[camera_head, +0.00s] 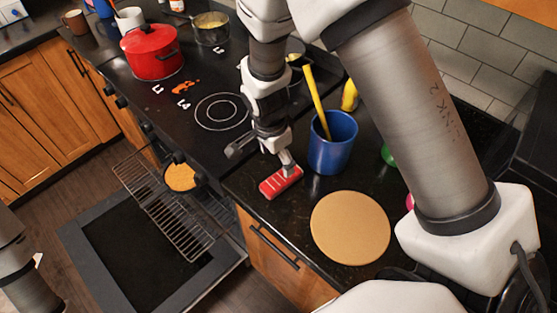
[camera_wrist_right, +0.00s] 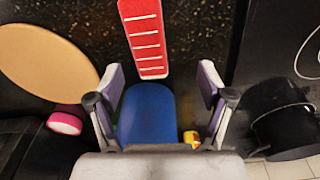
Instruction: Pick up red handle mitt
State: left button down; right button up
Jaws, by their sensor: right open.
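The red handle mitt (camera_head: 281,181), a flat red block with white stripes, lies on the black counter beside the stove, near the counter's front edge. It also shows at the top of the right wrist view (camera_wrist_right: 147,40), just past the fingertips. My right gripper (camera_head: 266,158) is open and above the counter, close to the mitt. Its two fingers stand apart in the wrist view (camera_wrist_right: 161,82), with no object held. One finger overlaps the mitt's far end in the head view; I cannot tell if they touch. My left gripper is out of view.
A blue cup (camera_head: 331,143) with a yellow utensil stands right of the mitt. A round tan board (camera_head: 349,228) lies nearer. A red pot (camera_head: 151,52) is on the stove. The oven door (camera_head: 150,255) is open below, its rack (camera_head: 165,205) pulled out.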

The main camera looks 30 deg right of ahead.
aim_at(281, 178)
jog(key=shift+s+a+f+p, duration=0.1)
jog(key=shift+s+f+p, duration=0.1)
jog(key=shift+s+f, duration=0.3)
jog(key=shift+s+a+f+p, duration=0.1)
jog(key=shift+s+f+p, duration=0.1)
jog(key=shift+s, duration=0.5)
jog(key=shift+s+f, duration=0.15)
jog(key=shift+f, duration=0.65)
jog(key=f, duration=0.1)
jog(key=w+f, duration=0.1)
jog(key=d+f, duration=0.1)
jog(key=f, duration=0.1)
jog(key=shift+w, duration=0.25)
jog(key=shift+s+a+r, duration=0.2)
jog(key=shift+s+r, duration=0.05)
jog(key=shift+r, duration=0.05)
jog(key=shift+c, duration=0.4)
jog(key=shift+s, duration=0.15)
jog(key=c, duration=0.6)
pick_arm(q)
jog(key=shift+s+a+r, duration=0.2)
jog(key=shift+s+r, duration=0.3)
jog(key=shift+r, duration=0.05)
pick_arm(e)
jog(key=c, duration=0.6)
